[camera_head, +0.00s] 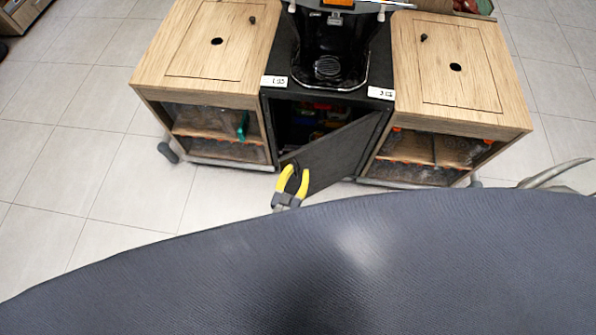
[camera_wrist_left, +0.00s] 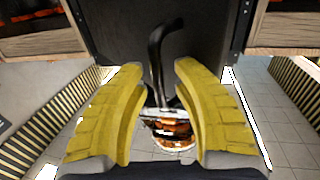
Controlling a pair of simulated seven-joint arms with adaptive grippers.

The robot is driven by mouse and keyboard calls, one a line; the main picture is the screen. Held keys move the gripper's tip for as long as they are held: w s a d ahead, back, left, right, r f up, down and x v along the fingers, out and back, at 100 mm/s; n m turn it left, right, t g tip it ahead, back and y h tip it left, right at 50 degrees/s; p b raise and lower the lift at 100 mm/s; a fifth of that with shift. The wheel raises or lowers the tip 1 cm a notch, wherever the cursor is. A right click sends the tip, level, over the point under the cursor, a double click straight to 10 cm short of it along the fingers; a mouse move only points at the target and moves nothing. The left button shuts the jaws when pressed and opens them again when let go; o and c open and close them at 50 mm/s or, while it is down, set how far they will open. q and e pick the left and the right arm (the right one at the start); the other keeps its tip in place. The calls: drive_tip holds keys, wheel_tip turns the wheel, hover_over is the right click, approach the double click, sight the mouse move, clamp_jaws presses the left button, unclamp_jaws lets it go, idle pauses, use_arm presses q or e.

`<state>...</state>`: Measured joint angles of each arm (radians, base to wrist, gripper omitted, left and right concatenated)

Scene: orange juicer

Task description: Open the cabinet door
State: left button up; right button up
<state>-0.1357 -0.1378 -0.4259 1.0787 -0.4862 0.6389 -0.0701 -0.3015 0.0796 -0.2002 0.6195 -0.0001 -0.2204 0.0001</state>
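The black cabinet door (camera_head: 338,152) in the middle of the juicer stand is ajar. It swings out from its right edge, and the dark interior shows behind it. In the left wrist view the door (camera_wrist_left: 205,35) fills the top middle, with a bent black handle (camera_wrist_left: 156,60) in front. My left gripper (camera_head: 294,168) has yellow fingers and is at the door's free left edge. In the left wrist view the gripper (camera_wrist_left: 158,72) is open, its fingers on either side of the handle with visible gaps. My right gripper is not in view.
Wooden cabinets with glazed fronts stand left (camera_head: 205,55) and right (camera_head: 455,70) of the black middle unit. The juicer (camera_head: 330,55) sits on top. Colored items (camera_head: 318,115) show inside the opening. Tiled floor (camera_head: 130,205) at left is clear. A large dark surface fills the foreground.

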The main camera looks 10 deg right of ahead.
use_arm(q)
drive_tip(key=shift+v, duration=6)
drive_tip(key=shift+c, duration=0.2)
